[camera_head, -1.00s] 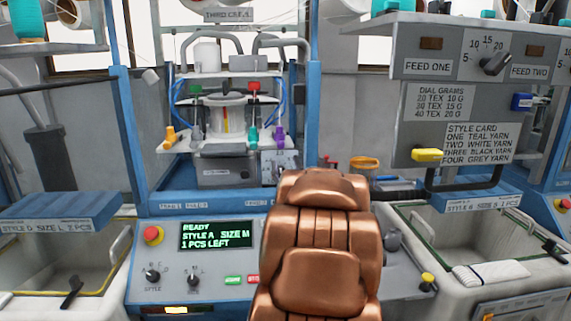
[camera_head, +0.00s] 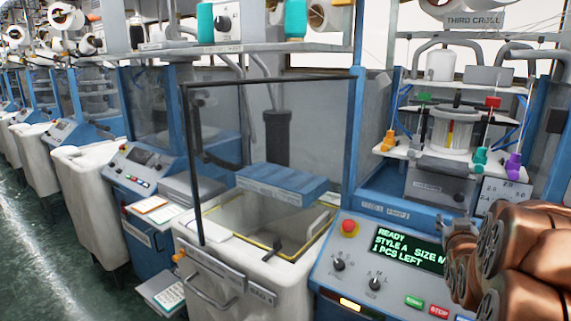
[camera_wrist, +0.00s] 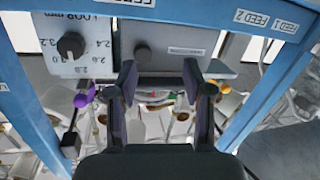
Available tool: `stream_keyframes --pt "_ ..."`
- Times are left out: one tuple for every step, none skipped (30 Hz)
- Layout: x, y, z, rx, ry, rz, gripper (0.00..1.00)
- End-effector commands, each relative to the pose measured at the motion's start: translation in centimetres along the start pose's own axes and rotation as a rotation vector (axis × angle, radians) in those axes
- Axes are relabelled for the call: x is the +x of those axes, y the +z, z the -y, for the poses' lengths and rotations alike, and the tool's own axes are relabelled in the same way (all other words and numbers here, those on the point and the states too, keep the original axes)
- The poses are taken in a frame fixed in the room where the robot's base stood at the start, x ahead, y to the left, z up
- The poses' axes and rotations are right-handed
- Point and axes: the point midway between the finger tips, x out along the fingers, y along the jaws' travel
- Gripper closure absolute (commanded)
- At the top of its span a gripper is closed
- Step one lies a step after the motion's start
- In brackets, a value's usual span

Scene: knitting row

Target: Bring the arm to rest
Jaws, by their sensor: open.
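My copper-coloured arm shows at the right edge of the head view, in front of the machine's control panel (camera_head: 375,262). The fingers are not clear in that view. In the wrist view my gripper (camera_wrist: 158,88) is open, its two dark fingers apart with nothing held between them. Beyond the fingers is a grey machine box with a dark dial (camera_wrist: 70,45) at its left. The panel screen reads READY, STYLE A, 1 PCS LEFT, partly covered by my arm.
A white bin (camera_head: 215,262) with a yellow-edged opening stands left of the panel, under a blue lid (camera_head: 282,183). A black frame (camera_head: 190,150) rises at its left. More machines line the far left. Green floor (camera_head: 50,240) is free at the lower left.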

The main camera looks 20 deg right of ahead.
Motion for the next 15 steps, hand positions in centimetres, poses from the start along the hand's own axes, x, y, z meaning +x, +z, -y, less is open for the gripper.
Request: stream_keyframes --pt "-0.4 0.4 1.9 -0.002 -0.033 0.046 0.49" --pt "-0.8 0.9 2.9 -0.002 -0.05 0.082 0.49" --pt "-1.3 1.5 4.2 -0.003 -0.072 0.128 0.49" --pt "-1.8 1.9 5.1 -0.004 -0.088 0.159 0.49" --pt "-2.3 2.4 6.0 -0.006 -0.104 0.196 0.49" --pt "-3.0 3.0 7.3 -0.009 -0.126 0.239 0.49" --pt "-3.6 3.6 8.2 -0.012 -0.143 0.276 0.49" --pt "-4.3 4.1 9.0 -0.015 -0.159 0.31 0.49" --pt "-5.2 4.7 10.2 -0.019 -0.18 0.355 0.49" --pt "-6.0 5.2 11.0 -0.023 -0.196 0.392 0.49" --pt "-6.8 5.6 11.8 -0.028 -0.211 0.423 0.49" --pt "-7.9 6.2 12.8 -0.035 -0.233 0.47 0.49" --pt "-8.8 6.6 13.5 -0.04 -0.249 0.503 0.49" --pt "-9.7 7.1 14.2 -0.046 -0.263 0.538 0.49" --pt "-11.1 7.8 15.1 -0.055 -0.284 0.587 0.49"
